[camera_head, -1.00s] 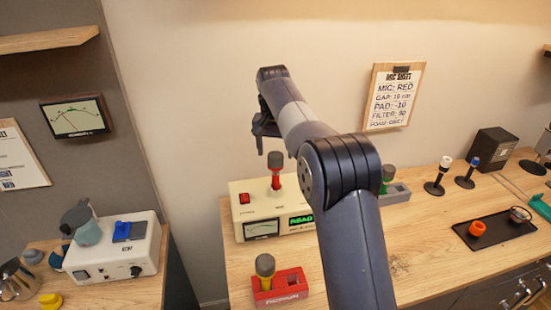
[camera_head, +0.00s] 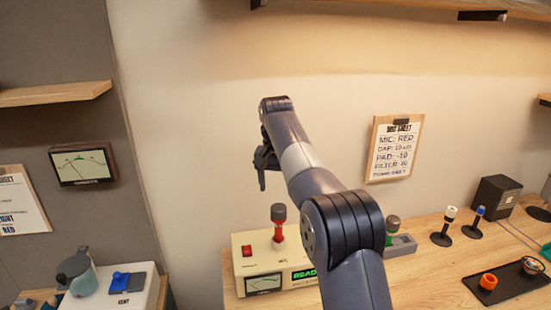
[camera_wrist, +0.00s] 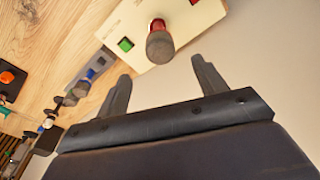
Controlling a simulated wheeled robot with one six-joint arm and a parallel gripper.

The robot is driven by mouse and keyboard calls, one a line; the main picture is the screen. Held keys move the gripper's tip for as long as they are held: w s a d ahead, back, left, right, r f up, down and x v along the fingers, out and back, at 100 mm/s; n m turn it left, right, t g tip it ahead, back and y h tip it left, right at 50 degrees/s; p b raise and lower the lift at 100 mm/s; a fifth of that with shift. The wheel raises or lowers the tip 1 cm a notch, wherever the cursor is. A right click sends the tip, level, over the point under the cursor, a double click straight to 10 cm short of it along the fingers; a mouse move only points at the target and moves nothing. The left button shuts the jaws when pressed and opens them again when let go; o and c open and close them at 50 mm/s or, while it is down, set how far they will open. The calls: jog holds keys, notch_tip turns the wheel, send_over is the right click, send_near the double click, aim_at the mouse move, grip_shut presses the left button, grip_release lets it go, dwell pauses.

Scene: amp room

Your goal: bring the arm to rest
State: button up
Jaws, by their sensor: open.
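My gripper (camera_head: 262,172) hangs at the end of my raised arm, in front of the wall and above the cream meter box in the head view. In the wrist view my gripper (camera_wrist: 163,88) shows two fingers spread apart with nothing between them. A red tube with a grey top (camera_head: 279,226) stands upright on the cream box (camera_head: 243,265), below and apart from my gripper. The red tube also shows in the wrist view (camera_wrist: 159,42), beyond the fingers. My arm hides part of the cream box's right side.
A wooden shelf (camera_head: 50,95) and a wall meter (camera_head: 82,165) are at left. A clipboard (camera_head: 394,148) hangs on the wall. Two small microphones on stands, one white-topped (camera_head: 445,226) and one blue-topped (camera_head: 475,222), stand at right near a black tray (camera_head: 510,286). The wall area around my gripper is clear.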

aim_at(279, 206)
jog(key=f, duration=0.6)
jog(key=w+f, duration=0.1)
jog(key=f, duration=0.2)
jog(key=shift+w+d+f+p, duration=0.1)
jog(key=shift+d+f+p, duration=0.05)
jog(key=shift+f+p, duration=0.15)
jog(key=shift+r+p, duration=0.45)
jog(key=shift+r, duration=0.7)
jog(key=shift+f, duration=0.1)
